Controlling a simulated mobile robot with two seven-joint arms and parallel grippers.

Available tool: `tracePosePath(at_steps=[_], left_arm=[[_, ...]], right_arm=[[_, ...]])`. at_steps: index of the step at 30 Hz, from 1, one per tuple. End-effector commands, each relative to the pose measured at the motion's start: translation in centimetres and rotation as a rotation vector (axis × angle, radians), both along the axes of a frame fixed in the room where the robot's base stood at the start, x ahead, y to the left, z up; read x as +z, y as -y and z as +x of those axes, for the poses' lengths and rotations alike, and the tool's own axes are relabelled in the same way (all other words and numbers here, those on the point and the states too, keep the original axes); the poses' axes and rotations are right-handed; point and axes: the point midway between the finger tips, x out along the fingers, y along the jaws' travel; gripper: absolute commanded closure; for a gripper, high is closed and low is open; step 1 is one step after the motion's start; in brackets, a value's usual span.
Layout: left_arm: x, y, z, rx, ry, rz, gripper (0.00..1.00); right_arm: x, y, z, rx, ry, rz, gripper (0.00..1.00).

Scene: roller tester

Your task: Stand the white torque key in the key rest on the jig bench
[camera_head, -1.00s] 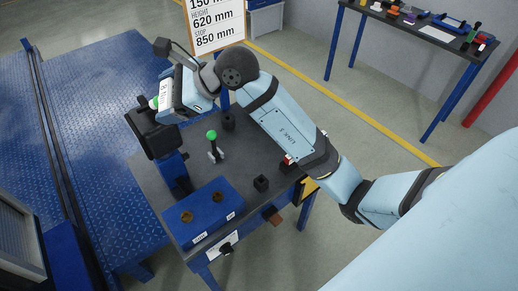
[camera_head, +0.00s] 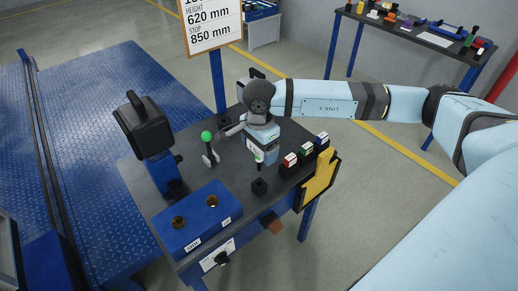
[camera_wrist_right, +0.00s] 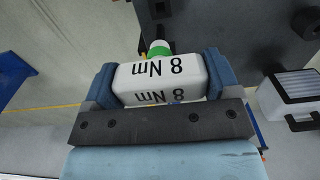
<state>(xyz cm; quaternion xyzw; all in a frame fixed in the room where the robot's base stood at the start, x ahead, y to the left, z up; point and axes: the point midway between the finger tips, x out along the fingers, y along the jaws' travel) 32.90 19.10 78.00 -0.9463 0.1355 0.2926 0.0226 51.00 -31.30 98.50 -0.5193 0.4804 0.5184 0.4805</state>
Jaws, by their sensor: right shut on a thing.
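The white torque key (camera_wrist_right: 160,72), marked 8 Nm with a green band, is clamped between the blue jaws of my right gripper (camera_wrist_right: 158,82) in the right wrist view. In the head view, my right gripper (camera_head: 260,148) is over the jig bench (camera_head: 238,175), jaws down, and the key's white and green end (camera_head: 258,158) shows below it. A small black square block (camera_head: 260,187) with a dark top stands on the bench just below the key in the picture; it looks like the key rest. The key appears above it and apart from it. My left gripper is out of view.
A lever with a green ball (camera_head: 207,137) stands left of the gripper. A blue block with two holes (camera_head: 200,217) is at the front. Red, green and blue capped blocks (camera_head: 306,152) are at the right edge. A black display unit (camera_head: 145,130) stands at the left.

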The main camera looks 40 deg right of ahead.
Motion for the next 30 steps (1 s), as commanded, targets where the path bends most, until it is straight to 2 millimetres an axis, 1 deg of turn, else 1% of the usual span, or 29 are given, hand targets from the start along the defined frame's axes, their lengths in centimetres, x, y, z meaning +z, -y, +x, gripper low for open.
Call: tracePosePath(at_steps=[7, 12, 17, 24, 30], left_arm=[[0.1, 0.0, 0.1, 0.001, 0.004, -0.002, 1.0], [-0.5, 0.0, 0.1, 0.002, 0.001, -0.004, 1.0], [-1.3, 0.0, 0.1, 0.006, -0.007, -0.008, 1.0], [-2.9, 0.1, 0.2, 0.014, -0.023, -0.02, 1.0], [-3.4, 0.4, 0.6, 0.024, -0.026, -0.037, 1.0]], right_arm=[[0.1, -0.1, 0.0, 0.0, 0.002, 0.001, 0.74], [0.2, 0.1, 0.1, 0.0, 0.003, -0.002, 0.74], [-0.9, 0.1, 0.0, 0.0, 0.002, -0.002, 0.74], [-3.3, 0.1, 0.0, -0.001, 0.001, -0.002, 0.74], [-5.0, 0.1, 0.1, -0.001, 0.002, -0.002, 0.74]])
